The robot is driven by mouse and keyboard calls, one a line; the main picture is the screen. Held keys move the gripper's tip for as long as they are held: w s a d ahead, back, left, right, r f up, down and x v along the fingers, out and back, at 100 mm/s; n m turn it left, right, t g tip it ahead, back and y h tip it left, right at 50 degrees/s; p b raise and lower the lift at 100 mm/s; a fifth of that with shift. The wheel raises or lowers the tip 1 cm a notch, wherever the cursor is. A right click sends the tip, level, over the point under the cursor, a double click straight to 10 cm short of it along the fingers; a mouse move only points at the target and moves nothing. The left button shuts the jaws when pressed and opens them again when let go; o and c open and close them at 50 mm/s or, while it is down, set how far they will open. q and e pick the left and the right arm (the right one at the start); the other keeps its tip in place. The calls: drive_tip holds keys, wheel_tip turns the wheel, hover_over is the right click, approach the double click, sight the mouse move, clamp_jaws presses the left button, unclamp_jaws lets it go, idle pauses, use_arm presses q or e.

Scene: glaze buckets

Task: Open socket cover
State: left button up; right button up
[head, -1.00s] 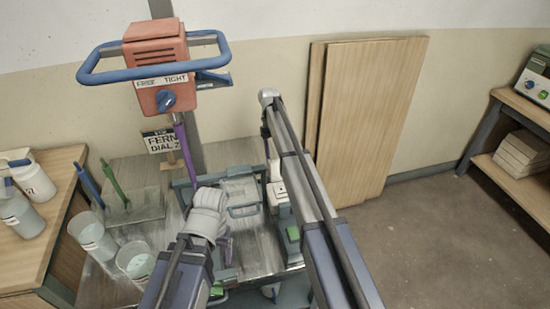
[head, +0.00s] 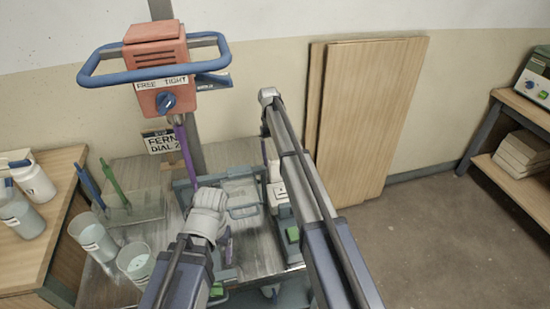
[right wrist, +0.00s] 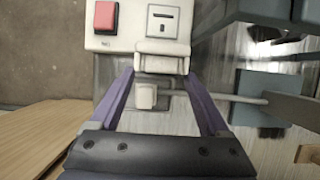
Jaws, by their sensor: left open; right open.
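In the right wrist view a white box (right wrist: 110,42) carries a red button and a pale socket plate (right wrist: 163,22) with a dark slot. A white flap-like part (right wrist: 162,57), perhaps the socket cover, joins the plate's near edge. I cannot tell whether it is open. My right gripper (right wrist: 160,73) is open, its purple fingers apart on either side of this part. I see no clear grip on it. In the head view the white box (head: 281,211) is partly hidden by my right arm. My left gripper (head: 228,247) is open, mostly behind its wrist, above the workbench.
A red dial unit (head: 157,65) with a blue bar handle stands behind. Grey buckets (head: 93,238) and a clear holder with blue and green tools are at left. Boards (head: 375,115) lean on the wall. Floor at right is clear.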

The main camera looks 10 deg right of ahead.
use_arm(q)
wheel_tip(320, 180, up, 7)
drive_tip(key=p, duration=0.6)
use_arm(e)
drive_tip(key=v, duration=0.7)
drive_tip(key=shift+r, duration=0.15)
use_arm(q)
drive_tip(key=shift+f, duration=0.15)
